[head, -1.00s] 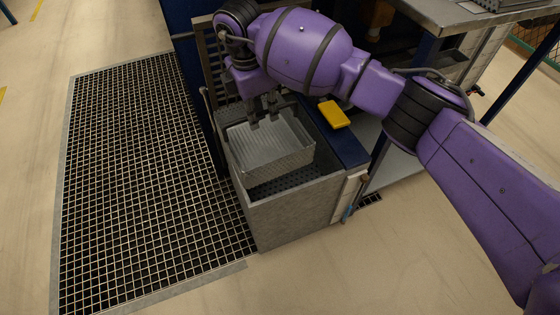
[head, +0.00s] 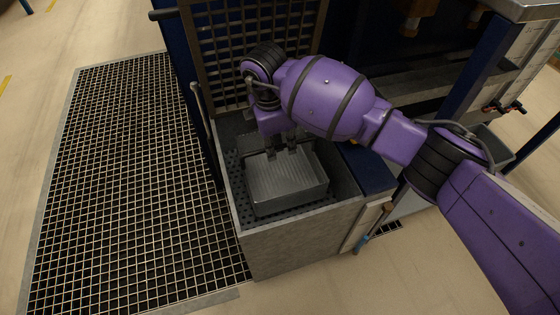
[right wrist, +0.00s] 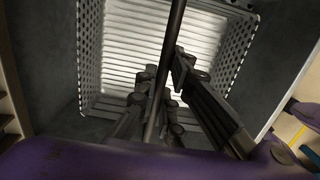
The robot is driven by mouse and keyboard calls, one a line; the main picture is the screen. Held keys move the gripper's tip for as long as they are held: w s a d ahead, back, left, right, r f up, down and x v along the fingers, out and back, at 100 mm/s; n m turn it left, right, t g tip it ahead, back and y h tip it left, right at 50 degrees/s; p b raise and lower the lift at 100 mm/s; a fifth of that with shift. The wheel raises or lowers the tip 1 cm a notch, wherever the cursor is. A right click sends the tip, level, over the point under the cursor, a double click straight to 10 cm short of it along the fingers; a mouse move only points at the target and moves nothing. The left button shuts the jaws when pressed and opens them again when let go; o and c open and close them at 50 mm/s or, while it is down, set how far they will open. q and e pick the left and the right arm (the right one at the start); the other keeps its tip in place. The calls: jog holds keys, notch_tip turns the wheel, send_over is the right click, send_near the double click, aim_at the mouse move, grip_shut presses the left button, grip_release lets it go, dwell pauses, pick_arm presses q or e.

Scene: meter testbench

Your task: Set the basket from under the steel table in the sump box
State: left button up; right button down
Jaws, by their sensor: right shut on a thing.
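The basket (head: 285,180) is a grey metal tray with a ribbed floor. It sits inside the open sump box (head: 300,240), below the rim and surrounded by its walls. My right gripper (head: 284,153) reaches down from above and is shut on the basket near its far side. In the right wrist view, the basket's ribbed floor and perforated sides (right wrist: 235,50) show beyond the fingers (right wrist: 160,105), with a thin dark bar passing between them. I cannot tell whether the basket touches the box floor. My left gripper is not in view.
A dark perforated floor (head: 233,175) shows beside the basket. A barred rack (head: 220,60) stands behind the box. A floor grating (head: 120,180) lies to the left. The steel table (head: 535,8) is at the upper right. A blue ledge (head: 372,180) borders the box's right side.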

aim_at(280, 174)
notch_tip(280, 174, down, 4)
jog(key=shift+r+b, duration=0.1)
jog(key=shift+b, duration=0.85)
jog(key=shift+w+f, duration=0.1)
jog(key=shift+f, duration=0.35)
jog(key=shift+r, duration=0.1)
jog(key=c, duration=2.3)
grip_release()
jog(key=shift+f, duration=0.2)
jog(key=o, duration=0.4)
jog(key=shift+o, duration=0.2)
